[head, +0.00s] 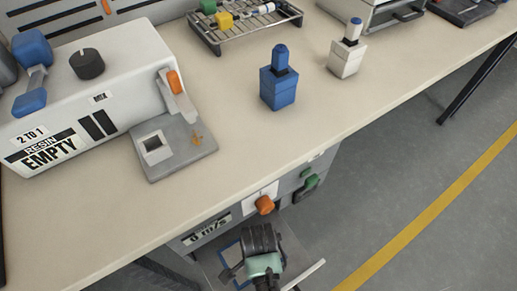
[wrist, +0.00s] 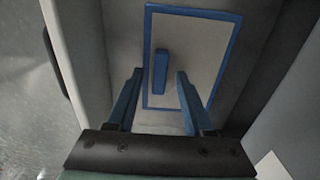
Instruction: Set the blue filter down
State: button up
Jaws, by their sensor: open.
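The blue filter (wrist: 198,48) is a pale panel with a blue frame and a blue bar handle (wrist: 160,72). In the wrist view it lies flat inside a grey, walled space. My gripper (wrist: 160,80) is open, with one blue finger on each side of the handle and gaps showing on both sides. Whether the fingertips reach down to the handle's level is hard to tell. In the head view my gripper (head: 262,262) is below the bench's front edge, and part of the blue frame (head: 229,251) shows beside it; the rest is hidden.
A unit under the bench (head: 130,215) has an orange knob (head: 265,205) and a green handle (head: 307,188) close to my arm. On the bench stand a resin machine (head: 85,90), a blue bottle (head: 279,83), a white bottle (head: 346,52) and a wire rack (head: 245,28). The bench's front middle is clear.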

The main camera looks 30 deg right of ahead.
notch_tip(320, 180, up, 12)
jog(key=p, duration=0.4)
jog(key=shift+f, duration=0.15)
